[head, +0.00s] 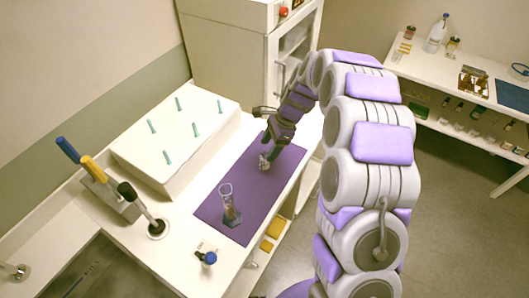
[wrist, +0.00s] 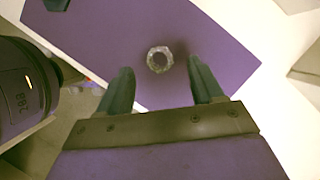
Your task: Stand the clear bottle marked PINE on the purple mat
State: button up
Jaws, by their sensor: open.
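The purple mat (head: 213,206) lies on the white bench, and it also fills much of the wrist view (wrist: 110,45). A small clear bottle (head: 264,162) is on the mat, just below my gripper (head: 270,151). In the wrist view the bottle (wrist: 160,60) shows from above as a pale ring and looks upright. My gripper's two dark fingers (wrist: 160,67) are open, one toward each side of the bottle, with visible gaps and no contact. No PINE marking can be read in either view.
A clear cylinder (head: 228,202) on a dark base stands on the mat's near part. A white box (head: 180,135) with several green pegs is left of the mat. A shelf bench (head: 460,95) stands far right.

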jog(key=s+p+v, duration=0.1)
jog(key=v, duration=0.5)
jog(key=s+d+r+n+h, duration=0.1)
jog(key=s+r+n, duration=0.35)
jog(key=s, duration=0.35)
jog(key=s+d+r+n+h, duration=0.1)
jog(key=s+r+n, duration=0.3)
jog(key=s, duration=0.5)
jog(key=s+d+n+h, duration=0.1)
jog(key=s+d+n, duration=0.1)
jog(key=s, duration=0.9)
jog(key=s+d+n+h, duration=0.1)
jog(key=s+d+n, duration=0.2)
jog(key=s, duration=0.7)
jog(key=shift+s+d+r+n+g, duration=0.2)
jog(key=shift+s+r+n+g, duration=0.25)
jog(key=shift+n, duration=0.6)
jog(key=shift+w, duration=0.1)
jog(key=shift+c, duration=0.4)
